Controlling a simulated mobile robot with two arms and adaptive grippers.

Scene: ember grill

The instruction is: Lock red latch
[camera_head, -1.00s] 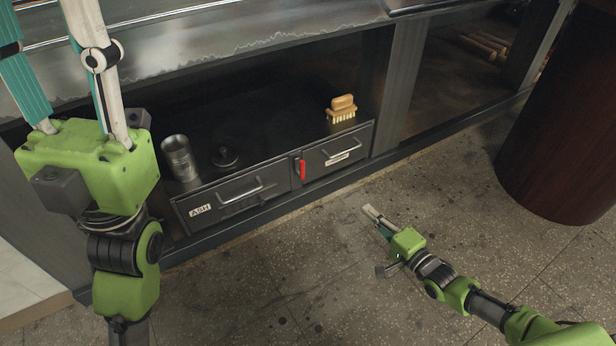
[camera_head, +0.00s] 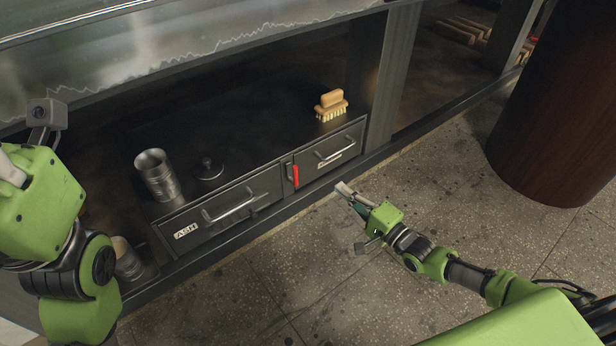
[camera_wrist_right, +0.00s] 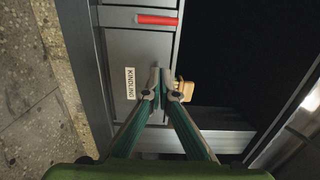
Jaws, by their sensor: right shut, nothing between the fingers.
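The red latch (camera_head: 295,175) is a short upright handle on the drawer front, between the ash drawer (camera_head: 225,206) and the kindling drawer (camera_head: 330,153). It also shows in the right wrist view as a red bar (camera_wrist_right: 157,20) near the top. My right gripper (camera_head: 342,188) is shut and empty, to the right of the latch and apart from it in the head view. In the right wrist view its closed fingertips (camera_wrist_right: 163,84) overlap the kindling drawer's front, near its handle; contact cannot be told.
A metal cup (camera_head: 158,176), a dark knobbed lid (camera_head: 209,169) and a wooden brush (camera_head: 331,106) stand on top of the drawers. Another container (camera_head: 126,258) stands at lower left. A dark round column (camera_head: 560,110) is at right. The floor before the drawers is open.

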